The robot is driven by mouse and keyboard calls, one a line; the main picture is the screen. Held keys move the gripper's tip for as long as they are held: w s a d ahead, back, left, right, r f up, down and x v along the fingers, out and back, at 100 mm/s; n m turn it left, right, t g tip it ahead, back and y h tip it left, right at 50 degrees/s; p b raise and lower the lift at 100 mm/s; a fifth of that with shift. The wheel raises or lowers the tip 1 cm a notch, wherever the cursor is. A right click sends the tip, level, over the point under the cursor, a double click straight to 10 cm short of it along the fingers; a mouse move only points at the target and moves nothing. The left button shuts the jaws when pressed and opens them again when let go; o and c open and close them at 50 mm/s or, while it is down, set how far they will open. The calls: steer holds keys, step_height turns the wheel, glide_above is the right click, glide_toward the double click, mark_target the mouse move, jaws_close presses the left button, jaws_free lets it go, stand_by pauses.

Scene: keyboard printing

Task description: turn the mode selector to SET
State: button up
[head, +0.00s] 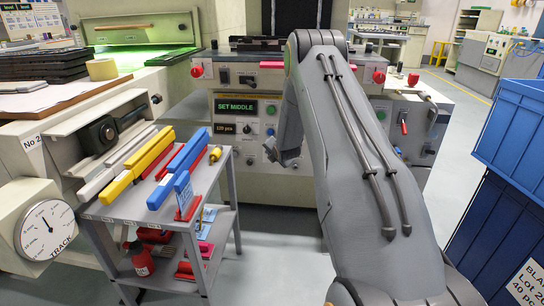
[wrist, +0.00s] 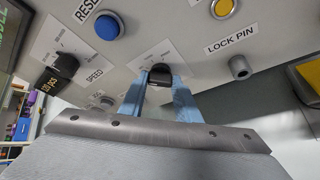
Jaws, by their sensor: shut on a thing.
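In the wrist view, a black knob (wrist: 161,71) sits on a white label plate on the machine's grey panel, which I take to be the mode selector. The plate's lettering is too small and partly hidden, so I cannot read the knob's position. My gripper (wrist: 160,88) has its two blue fingers on either side of the knob and is shut on it. In the head view my gripper (head: 272,150) is at the panel's lower part, and the arm hides the panel to its right. A display (head: 236,107) reads SET MIDDLE.
Close around the knob are a blue RESET button (wrist: 109,27), a black SPEED knob (wrist: 66,65), a grey LOCK PIN knob (wrist: 239,67) and a yellow button (wrist: 223,8). A grey cart (head: 130,211) with coloured bars stands left; blue crates (head: 510,130) stand right.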

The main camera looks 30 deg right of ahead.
steer(key=o, duration=1)
steer(key=shift+o, duration=0.2)
steer(key=shift+r, duration=0.1)
steer(key=p+v, duration=0.2)
steer(key=v, duration=0.5)
steer(key=shift+s+r, duration=0.2)
steer(key=shift+s, duration=0.05)
